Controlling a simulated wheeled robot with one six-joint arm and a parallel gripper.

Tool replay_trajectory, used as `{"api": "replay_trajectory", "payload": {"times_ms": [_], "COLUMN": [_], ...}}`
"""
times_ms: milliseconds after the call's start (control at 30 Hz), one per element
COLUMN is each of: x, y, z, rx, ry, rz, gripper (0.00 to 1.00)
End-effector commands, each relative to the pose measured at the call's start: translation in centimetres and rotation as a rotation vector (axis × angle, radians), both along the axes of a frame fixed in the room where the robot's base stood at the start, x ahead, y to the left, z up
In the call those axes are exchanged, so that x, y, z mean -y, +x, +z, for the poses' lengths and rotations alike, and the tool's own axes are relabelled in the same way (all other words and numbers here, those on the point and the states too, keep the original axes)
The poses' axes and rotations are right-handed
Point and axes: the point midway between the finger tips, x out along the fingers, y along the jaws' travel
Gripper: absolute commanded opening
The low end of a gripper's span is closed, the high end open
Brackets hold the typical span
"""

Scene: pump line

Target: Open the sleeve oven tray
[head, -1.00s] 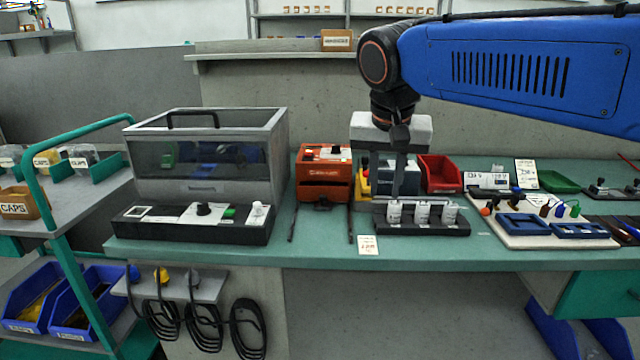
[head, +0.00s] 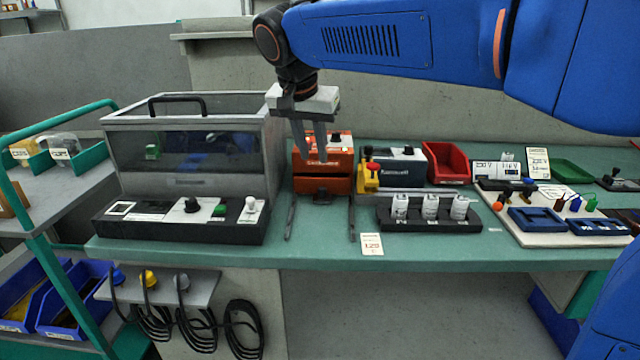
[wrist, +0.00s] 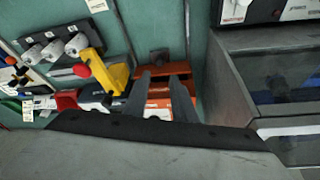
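The orange sleeve oven (head: 340,165) stands on the green bench between the clear-lidded box and the yellow-and-grey device. Its tray front (head: 338,187) is the lower orange part, with a dark handle (head: 322,197) in the middle; the tray looks shut. In the wrist view the orange oven (wrist: 158,103) lies behind and around my fingers, with the dark handle (wrist: 158,56) beyond the fingertips. My gripper (head: 311,160) hangs over the oven, fingers pointing down, apart and empty. The two fingers also show apart in the wrist view (wrist: 160,78). Contact with the oven cannot be told.
A large lidded box (head: 190,160) stands close at the left. A yellow-and-grey device (head: 393,172) and a black rack of white bottles (head: 430,222) stand at the right. Dark strips (head: 290,216) lie on the bench before the oven; the space between them is clear.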

Motion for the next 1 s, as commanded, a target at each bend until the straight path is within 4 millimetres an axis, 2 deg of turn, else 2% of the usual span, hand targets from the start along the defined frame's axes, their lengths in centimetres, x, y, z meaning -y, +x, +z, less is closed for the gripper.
{"api": "replay_trajectory", "payload": {"times_ms": [400, 600, 800, 1000], "x": [1.0, 1.3, 1.5, 1.5], "y": [2.6, 3.7, 4.1, 4.2], "z": [-6.9, -9.5, -10.7, -10.9], "rx": [-0.003, -0.001, -0.001, 0.0], "ry": [-0.001, -0.001, 0.0, 0.001], "rz": [-0.001, 0.0, 0.001, 0.001], "gripper": [0.24, 0.24, 0.24, 0.24]}}
